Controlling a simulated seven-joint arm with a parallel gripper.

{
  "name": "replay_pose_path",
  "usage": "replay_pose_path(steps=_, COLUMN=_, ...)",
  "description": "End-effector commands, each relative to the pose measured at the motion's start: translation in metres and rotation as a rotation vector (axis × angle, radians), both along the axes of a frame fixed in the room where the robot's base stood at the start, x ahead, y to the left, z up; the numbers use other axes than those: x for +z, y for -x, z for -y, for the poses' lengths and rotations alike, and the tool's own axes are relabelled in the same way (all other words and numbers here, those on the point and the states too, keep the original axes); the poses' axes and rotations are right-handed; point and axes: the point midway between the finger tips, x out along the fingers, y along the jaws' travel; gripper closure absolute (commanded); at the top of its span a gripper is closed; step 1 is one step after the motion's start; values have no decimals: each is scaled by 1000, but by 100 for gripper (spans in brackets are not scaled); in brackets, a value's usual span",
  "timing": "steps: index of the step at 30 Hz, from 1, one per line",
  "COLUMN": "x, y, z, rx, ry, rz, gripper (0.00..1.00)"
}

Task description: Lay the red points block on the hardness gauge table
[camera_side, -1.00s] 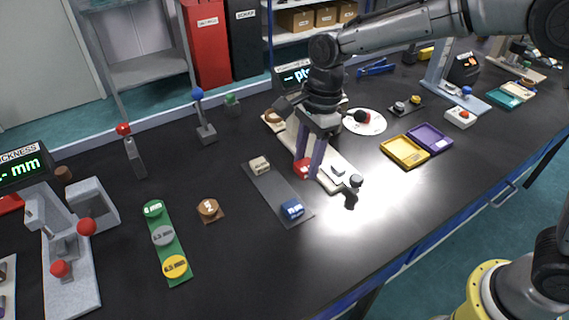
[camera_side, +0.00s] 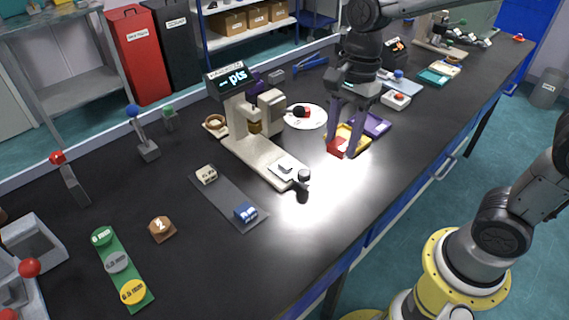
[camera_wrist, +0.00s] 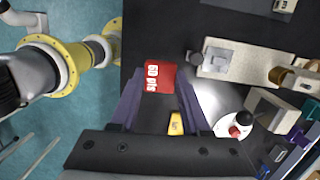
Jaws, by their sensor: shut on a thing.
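The red points block (camera_side: 338,147) is between the fingers of my gripper (camera_side: 343,149), which is shut on it. In the wrist view the block (camera_wrist: 160,76) shows white "60 pts" lettering and sits between the fingertips. The beige hardness gauge (camera_side: 240,125) stands left of my gripper in the side view, with a lit "pts" display on top. A small pale plate (camera_side: 282,168), apparently its table, is at the near end of its base, beside a dark knob. The plate is bare. In the wrist view it (camera_wrist: 215,61) lies right of the block, apart from it.
A dark strip (camera_side: 228,195) left of the gauge carries a cream block (camera_side: 206,174) and a blue block (camera_side: 245,212). A white disc (camera_side: 305,119) lies behind. The bench front is clear.

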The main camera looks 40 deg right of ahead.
Motion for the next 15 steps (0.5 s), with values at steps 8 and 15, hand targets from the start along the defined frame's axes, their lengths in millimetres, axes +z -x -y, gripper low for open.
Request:
replay_pose_path(steps=8, x=-7, y=-26, z=9, rx=-47, ry=-2, rz=14, gripper=100)
replay_pose_path(steps=15, x=-31, y=-80, z=-1, rx=-47, ry=-2, rz=15, gripper=100)
